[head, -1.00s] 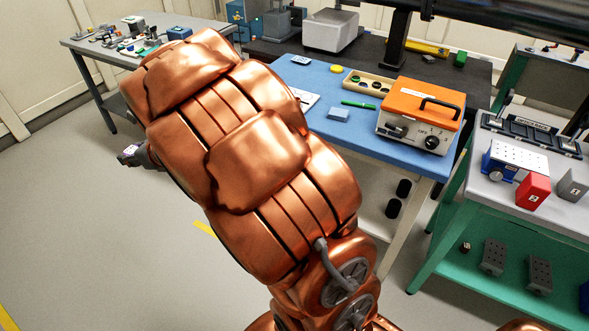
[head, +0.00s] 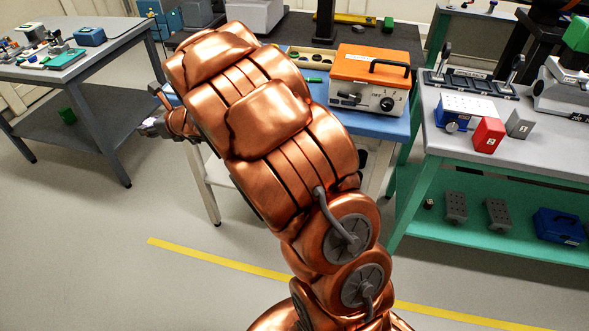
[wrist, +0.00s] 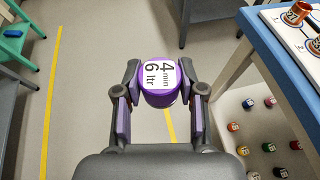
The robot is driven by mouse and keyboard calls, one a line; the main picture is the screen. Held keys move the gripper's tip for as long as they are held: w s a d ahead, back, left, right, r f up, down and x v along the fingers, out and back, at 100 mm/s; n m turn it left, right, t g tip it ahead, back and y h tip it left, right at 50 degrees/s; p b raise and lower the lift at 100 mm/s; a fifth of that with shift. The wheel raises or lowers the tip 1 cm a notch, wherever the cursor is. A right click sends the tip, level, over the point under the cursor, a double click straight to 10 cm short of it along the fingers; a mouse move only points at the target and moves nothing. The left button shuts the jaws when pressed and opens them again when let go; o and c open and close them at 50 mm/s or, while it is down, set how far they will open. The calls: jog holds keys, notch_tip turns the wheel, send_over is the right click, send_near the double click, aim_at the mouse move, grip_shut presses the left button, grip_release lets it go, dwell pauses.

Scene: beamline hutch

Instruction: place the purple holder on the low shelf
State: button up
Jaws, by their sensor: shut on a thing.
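In the head view my gripper (head: 152,112) shows at the left of my copper arm, and the holder cannot be made out there. Low shelves in view are a white one (wrist: 232,105) under the blue table bearing several coloured holders, a green one (head: 470,238) at right, and a dark one (head: 95,115) at left.
The blue table (wrist: 280,60) stands right in the wrist view, with orange-topped holders on a white board. In the head view an orange-lidded box (head: 370,80) stands on it. The green shelf bears grey blocks and a blue box (head: 560,227). Floor (head: 90,240) is clear at front left.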

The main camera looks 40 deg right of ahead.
jog(key=w+d+f+b, duration=0.1)
jog(key=w+f+b, duration=1)
jog(key=f, duration=0.4)
jog(key=m+h+b, duration=0.1)
jog(key=h+b, duration=0.1)
jog(key=b, duration=0.4)
send_near(190, 141)
jog(key=shift+t, duration=0.3)
jog(key=x, duration=0.5)
jog(key=shift+f, duration=0.1)
jog(key=s+d+f+m+h+b, duration=0.2)
jog(key=s+d+f+b, duration=0.15)
jog(key=d, duration=1.15)
jog(key=s+d+f+m+h+b, duration=0.2)
jog(key=s+d+f, duration=0.25)
jog(key=d, duration=1.05)
jog(key=s+d+f+m+h+b, duration=0.25)
jog(key=s+d+f, duration=0.2)
jog(key=d, duration=1.05)
jog(key=shift+n+y, duration=0.35)
jog(key=shift+n, duration=0.1)
jog(key=shift+w+f+b, duration=0.15)
jog(key=shift+f+b, duration=0.5)
jog(key=shift+f, duration=1.1)
jog(key=shift+w+f+b, duration=0.15)
jog(key=shift+f+b, duration=0.5)
jog(key=shift+f, duration=1.1)
jog(key=shift+w+f+b, duration=0.2)
jog(key=shift+f+b, duration=0.45)
jog(key=shift+f, duration=1.05)
